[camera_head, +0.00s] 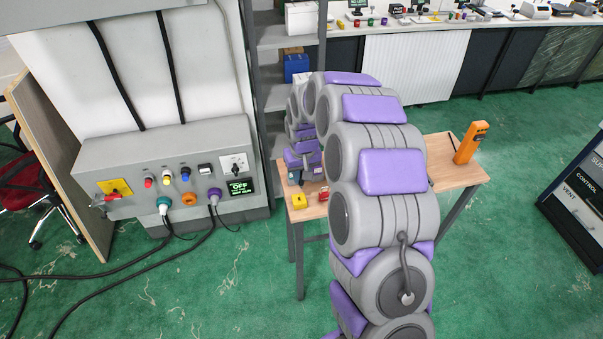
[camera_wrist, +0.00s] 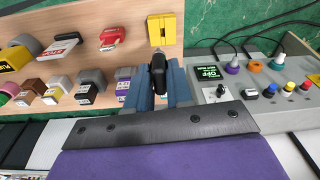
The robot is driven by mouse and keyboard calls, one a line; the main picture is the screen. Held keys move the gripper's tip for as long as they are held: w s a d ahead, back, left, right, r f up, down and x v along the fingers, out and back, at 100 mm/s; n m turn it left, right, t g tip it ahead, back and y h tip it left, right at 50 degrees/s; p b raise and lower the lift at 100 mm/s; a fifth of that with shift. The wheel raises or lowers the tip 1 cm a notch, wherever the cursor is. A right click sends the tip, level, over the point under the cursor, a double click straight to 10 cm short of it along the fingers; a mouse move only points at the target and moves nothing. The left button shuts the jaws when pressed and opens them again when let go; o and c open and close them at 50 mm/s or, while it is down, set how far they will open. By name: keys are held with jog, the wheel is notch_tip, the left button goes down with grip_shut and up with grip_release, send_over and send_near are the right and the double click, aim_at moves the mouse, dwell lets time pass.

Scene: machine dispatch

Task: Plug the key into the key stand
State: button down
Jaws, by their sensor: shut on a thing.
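My gripper (camera_wrist: 158,88) is shut on a black key (camera_wrist: 158,60) and holds it between its blue-grey fingers, above the wooden table. The gripper also shows in the head view (camera_head: 306,174), partly hidden by my arm, and the key cannot be made out there. A yellow block (camera_wrist: 163,31) with a dark slot lies just beyond the key in the wrist view and looks like the key stand. It sits near the table's left front corner in the head view (camera_head: 299,201). Whether the key's tip touches the block I cannot tell.
Several coloured labelled blocks stand on the wooden table (camera_wrist: 85,22), with a red one (camera_wrist: 110,39) left of the yellow block. A grey control panel (camera_head: 150,160) with knobs, plugs and cables stands beside the table. An orange device (camera_head: 471,142) stands at the table's right end.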

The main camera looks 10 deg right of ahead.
aim_at(300, 185)
jog(key=f, duration=0.1)
jog(key=a+f, duration=0.1)
jog(key=f, duration=0.1)
jog(key=shift+a, duration=0.25)
jog(key=shift+d+f, duration=0.55)
jog(key=shift+f, duration=0.35)
jog(key=shift+a, duration=0.4)
jog(key=shift+s+d, duration=0.1)
jog(key=shift+d, duration=0.35)
jog(key=shift+a, duration=0.35)
jog(key=shift+f, duration=0.9)
